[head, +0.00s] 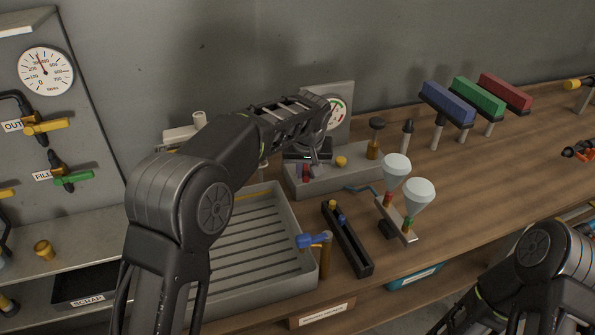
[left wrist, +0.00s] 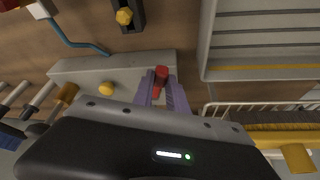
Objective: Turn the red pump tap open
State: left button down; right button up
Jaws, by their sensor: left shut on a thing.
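The red pump tap (left wrist: 161,73) sits on the grey pump block (left wrist: 85,66) in the left wrist view. My left gripper (left wrist: 160,91) reaches over the block, with its two purple fingers shut on the red tap, one on each side. In the head view the left gripper (head: 308,172) comes down in front of the pump's round gauge (head: 336,112), and only a little of the red tap (head: 305,171) shows below it. The grey pump block (head: 330,182) also carries a yellow knob (head: 341,161). My right gripper is out of view; only part of that arm shows at lower right.
A ribbed grey tray (head: 262,292) with a blue-handled tap (head: 312,240) lies front left of the block. A narrow black tray (head: 352,252) and two white funnels (head: 396,168) stand to the right. Blue, green and red brushes (head: 447,103) stand farther right.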

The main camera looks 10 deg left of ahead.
pick_arm(q)
jog(key=shift+w+d+n+y, duration=0.15)
jog(key=shift+d+n+y, duration=0.35)
jog(key=shift+n, duration=0.5)
jog(key=shift+d, duration=0.1)
jog(key=c, duration=1.3)
grip_release()
jog(key=b+v, duration=0.1)
jog(key=v, duration=0.6)
jog(key=shift+r, duration=0.4)
